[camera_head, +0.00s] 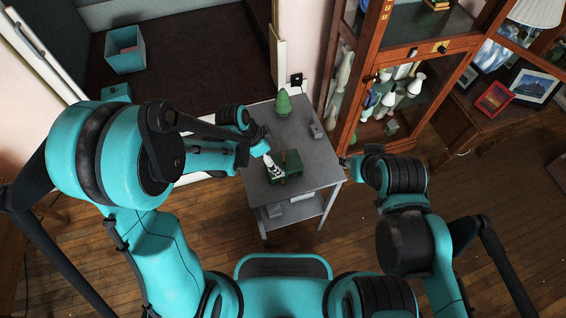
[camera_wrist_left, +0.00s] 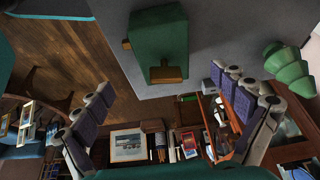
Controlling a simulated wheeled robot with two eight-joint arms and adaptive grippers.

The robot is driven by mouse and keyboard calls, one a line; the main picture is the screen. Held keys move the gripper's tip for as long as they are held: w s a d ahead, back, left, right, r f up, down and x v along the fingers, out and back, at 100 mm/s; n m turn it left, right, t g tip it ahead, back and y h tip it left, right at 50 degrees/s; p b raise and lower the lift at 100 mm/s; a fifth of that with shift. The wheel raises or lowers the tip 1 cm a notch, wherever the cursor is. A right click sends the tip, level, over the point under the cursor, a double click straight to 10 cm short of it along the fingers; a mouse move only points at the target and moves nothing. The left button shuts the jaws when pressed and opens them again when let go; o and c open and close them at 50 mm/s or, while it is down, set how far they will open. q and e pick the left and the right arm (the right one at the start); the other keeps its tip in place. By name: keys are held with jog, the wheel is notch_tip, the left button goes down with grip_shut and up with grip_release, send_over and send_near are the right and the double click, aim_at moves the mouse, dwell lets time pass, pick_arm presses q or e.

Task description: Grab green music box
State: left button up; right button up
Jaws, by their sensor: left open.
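The green music box (camera_head: 293,163) sits on the small grey table (camera_head: 296,125). In the left wrist view the green music box (camera_wrist_left: 158,38) is at the top centre, with brown blocks on its end and side. My left gripper (camera_head: 272,167) is beside the box at its left in the head view. In the left wrist view its fingers (camera_wrist_left: 168,85) are spread wide, with nothing between them, and the box lies ahead of the gap. I cannot tell whether they touch it. My right gripper (camera_head: 346,162) is right of the table, small and partly hidden.
A green tree-shaped ornament (camera_head: 283,102) and a small grey box (camera_head: 316,130) stand on the table. A wooden glass cabinet (camera_head: 368,75) with vases is close at the right. The table has a lower shelf (camera_head: 297,210). Wooden floor is open in front.

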aim_at(281, 163)
pick_arm(q)
jog(key=b+x, duration=0.1)
jog(key=x, duration=0.2)
jog(key=shift+d, duration=0.2)
jog(key=shift+w+f+b, duration=0.15)
jog(key=shift+f+b, duration=0.15)
jog(key=shift+f, duration=0.35)
jog(key=b+x, duration=0.2)
jog(key=x, duration=0.2)
jog(key=shift+w+f, duration=0.2)
jog(key=shift+r, duration=0.1)
jog(key=c, duration=1.7)
jog(key=shift+o, duration=0.2)
jog(key=shift+r, duration=0.1)
